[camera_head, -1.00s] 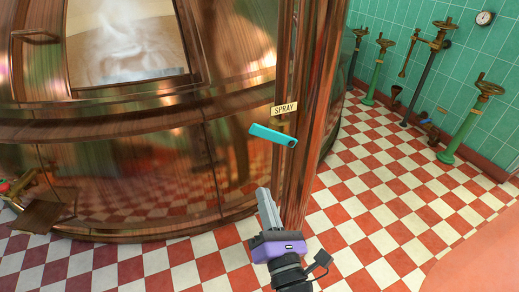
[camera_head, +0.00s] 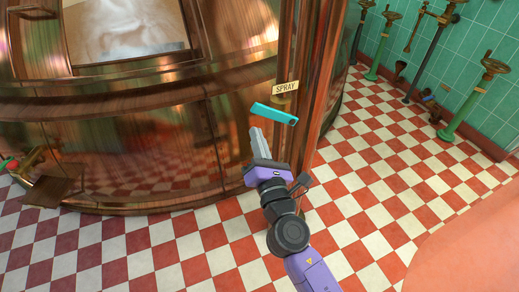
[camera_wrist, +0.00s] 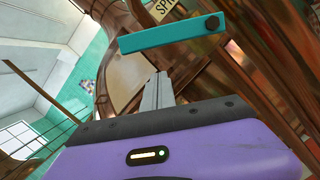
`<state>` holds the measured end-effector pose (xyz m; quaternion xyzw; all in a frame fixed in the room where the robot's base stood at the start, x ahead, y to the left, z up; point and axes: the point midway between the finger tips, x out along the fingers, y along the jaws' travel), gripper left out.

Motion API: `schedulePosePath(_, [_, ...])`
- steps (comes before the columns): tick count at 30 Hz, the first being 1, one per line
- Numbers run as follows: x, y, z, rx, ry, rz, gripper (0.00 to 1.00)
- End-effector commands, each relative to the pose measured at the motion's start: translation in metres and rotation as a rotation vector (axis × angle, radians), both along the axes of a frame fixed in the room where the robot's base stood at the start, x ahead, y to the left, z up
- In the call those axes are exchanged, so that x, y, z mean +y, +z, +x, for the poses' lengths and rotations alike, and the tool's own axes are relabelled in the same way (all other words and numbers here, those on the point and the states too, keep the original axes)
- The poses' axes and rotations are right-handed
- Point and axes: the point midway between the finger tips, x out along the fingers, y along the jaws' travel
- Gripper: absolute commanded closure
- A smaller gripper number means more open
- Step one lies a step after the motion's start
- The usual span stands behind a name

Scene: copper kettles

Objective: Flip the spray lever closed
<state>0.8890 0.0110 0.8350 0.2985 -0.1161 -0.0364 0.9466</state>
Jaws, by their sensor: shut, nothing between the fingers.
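The teal spray lever (camera_head: 273,113) is on a copper post, just below a cream "SPRAY" sign (camera_head: 286,88). It points left from a dark pivot at its right end and lies nearly level, its left end slightly higher. My gripper (camera_head: 256,132) is shut and empty, just below the lever's left part in the head view. In the wrist view, the lever (camera_wrist: 170,35) crosses above the tips of my gripper (camera_wrist: 161,75), and a gap shows between them. The sign is partly cut off there.
The large copper kettle (camera_head: 120,150) with a window fills the left, behind the lever. Several green valve posts (camera_head: 470,100) stand along the tiled wall at right. The red and white checkered floor (camera_head: 370,170) is open between.

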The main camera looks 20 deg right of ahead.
Motion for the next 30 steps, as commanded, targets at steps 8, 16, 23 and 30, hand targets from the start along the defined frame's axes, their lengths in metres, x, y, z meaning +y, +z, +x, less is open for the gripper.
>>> schedulePosePath(8, [-0.015,0.024,-0.001,0.001,-0.001,0.0,1.0])
schedulePosePath(16, [-0.017,0.025,-0.001,0.001,-0.001,-0.001,1.0])
schedulePosePath(23, [-0.017,0.025,-0.002,0.001,-0.001,0.003,1.0])
schedulePosePath(30, [-0.018,0.031,-0.002,0.0,0.0,0.049,1.0])
